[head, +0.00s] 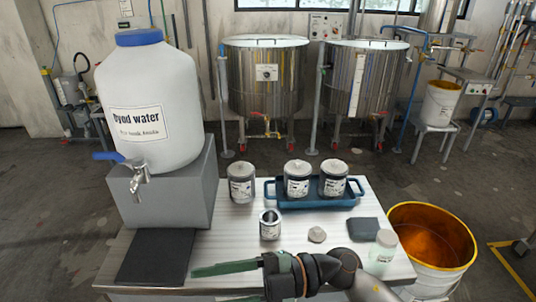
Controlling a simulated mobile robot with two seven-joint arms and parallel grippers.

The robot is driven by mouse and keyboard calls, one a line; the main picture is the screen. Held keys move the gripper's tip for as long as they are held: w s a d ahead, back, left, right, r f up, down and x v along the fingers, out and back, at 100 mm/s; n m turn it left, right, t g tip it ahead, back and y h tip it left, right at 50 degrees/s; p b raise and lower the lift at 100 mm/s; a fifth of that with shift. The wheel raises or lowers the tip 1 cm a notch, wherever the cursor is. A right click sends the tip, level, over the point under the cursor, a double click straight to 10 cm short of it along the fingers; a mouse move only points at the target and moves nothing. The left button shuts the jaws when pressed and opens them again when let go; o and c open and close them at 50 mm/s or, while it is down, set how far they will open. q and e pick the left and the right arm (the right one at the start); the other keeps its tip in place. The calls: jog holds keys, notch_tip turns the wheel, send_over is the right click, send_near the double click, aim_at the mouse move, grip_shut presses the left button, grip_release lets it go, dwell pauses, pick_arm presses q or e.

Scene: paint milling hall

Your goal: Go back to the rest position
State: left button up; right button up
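The task names only the rest position. My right gripper (214,284) is at the near edge of the work table (225,240), its arm coming in from the bottom right. Its two green fingers point left and stand apart, with nothing seen between them; the lower one is partly cut off by the picture edge. My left gripper is not in view.
A labelled white water dispenser (150,85) on a grey stand (190,190) and a dark mat (155,257) are left. Lidded jars (241,185), a blue tray (300,203), an open can (270,228) and a small bottle (383,250) stand nearby. An orange-lined bucket (450,270) is right.

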jog(key=w+d+m+t+y, duration=0.2)
jog(key=w+d+m+t, duration=0.45)
jog(key=m+t, duration=0.8)
jog(key=w+d+f+m+t+h, duration=0.3)
jog(key=d+f+m+t+h, duration=0.35)
jog(key=f+m+h, duration=0.2)
jog(key=s+d+f+m+g+h, duration=0.1)
jog(key=s+d+f+g+h, duration=0.1)
jog(key=f, duration=0.6)
jog(key=s+d+f+m+g+h, duration=0.2)
jog(key=s+d+f+g+h, duration=0.1)
jog(key=s+d+f, duration=0.3)
jog(key=s+d+f+m+g+h, duration=0.2)
jog(key=s+d+f+g+h, duration=0.1)
jog(key=s+f, duration=0.4)
notch_tip(320, 180, down, 3)
jog(key=shift+d+f+h+p, duration=0.2)
jog(key=shift+d+h+p, duration=0.25)
jog(key=shift+d+h, duration=0.25)
